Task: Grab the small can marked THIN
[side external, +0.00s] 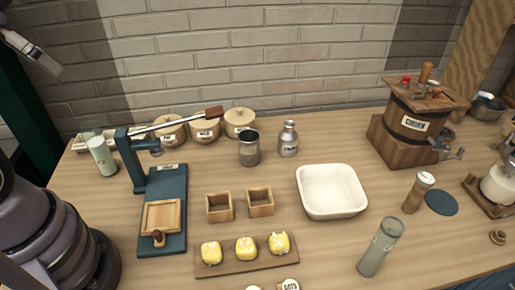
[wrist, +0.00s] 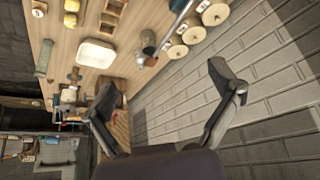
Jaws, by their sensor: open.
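A small silver metal can (side external: 288,139) with a narrow neck and a pale label stands upright on the table near the back; its lettering is too small to read surely. It also shows small in the wrist view (wrist: 140,61), beyond and between my fingers. A wider grey can (side external: 249,148) stands just left of it, apart. My gripper (wrist: 165,83) is open and empty, its two fingers spread wide, well away from the cans.
A white basin (side external: 332,191) stands right of the cans. Lidded crocks (side external: 204,130) stand behind left. A teal press (side external: 165,205) is at left. The wooden churn (side external: 409,123) is at back right. Two wooden boxes (side external: 220,207) and a board of yellow pats (side external: 246,263) are in front.

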